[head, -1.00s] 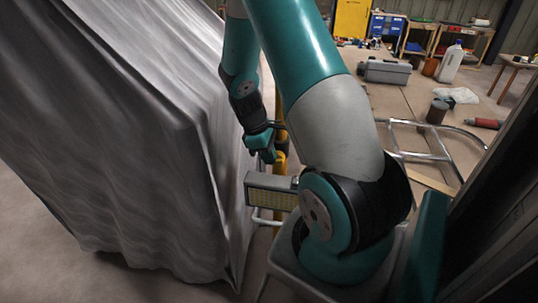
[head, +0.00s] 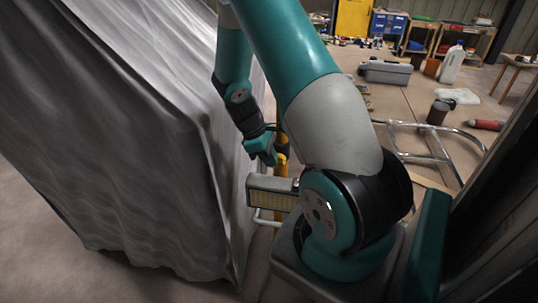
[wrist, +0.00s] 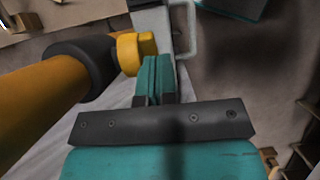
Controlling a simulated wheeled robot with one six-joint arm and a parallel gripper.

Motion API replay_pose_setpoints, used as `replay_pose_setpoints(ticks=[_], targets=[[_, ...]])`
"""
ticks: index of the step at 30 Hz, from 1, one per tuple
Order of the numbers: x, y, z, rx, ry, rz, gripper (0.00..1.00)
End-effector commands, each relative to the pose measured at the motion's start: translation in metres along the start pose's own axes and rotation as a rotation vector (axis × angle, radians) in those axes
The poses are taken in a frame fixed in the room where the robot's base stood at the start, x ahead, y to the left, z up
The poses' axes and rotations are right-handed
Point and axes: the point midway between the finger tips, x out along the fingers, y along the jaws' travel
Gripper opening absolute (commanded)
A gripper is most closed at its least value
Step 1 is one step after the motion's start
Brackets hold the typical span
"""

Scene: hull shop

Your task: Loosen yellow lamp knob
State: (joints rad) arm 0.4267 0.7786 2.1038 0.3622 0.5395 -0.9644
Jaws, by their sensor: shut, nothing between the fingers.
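The yellow lamp knob (wrist: 132,52) sits on a dark collar (wrist: 88,60) around a yellow pole (wrist: 35,105) in the wrist view. My gripper (wrist: 153,68) is shut and empty, its teal fingers pressed together. In the picture its fingertips lie right beside the knob's right part; whether they touch it I cannot tell. In the head view, the gripper (head: 268,158) hangs by the pole (head: 281,170), partly covering it. The lamp (head: 271,192), a grey box with a pale yellow panel, is just below it.
A large grey draped sheet (head: 110,130) fills the left, close to my gripper. A metal tube frame (head: 425,150) lies on the floor at right. A grey case (head: 385,71), a white jug (head: 451,65) and workbenches stand farther back.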

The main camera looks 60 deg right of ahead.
Motion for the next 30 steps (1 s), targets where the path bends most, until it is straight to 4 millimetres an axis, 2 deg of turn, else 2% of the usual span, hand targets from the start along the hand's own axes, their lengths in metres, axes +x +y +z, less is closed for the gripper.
replay_pose_setpoints(ticks=[5,10,11,18,21,25,30], targets=[[-0.016,0.000,0.002,-0.001,0.001,0.002,0.00],[-0.046,-0.002,0.004,-0.004,0.001,0.000,0.00],[-0.047,-0.001,-0.001,-0.002,0.005,0.004,0.00],[-0.101,-0.003,-0.005,-0.005,0.006,0.005,0.00],[-0.118,-0.003,-0.005,-0.003,0.004,0.004,0.00],[-0.132,-0.003,-0.005,-0.005,0.002,0.003,0.00],[-0.137,-0.003,-0.004,-0.003,0.001,0.001,0.00]])
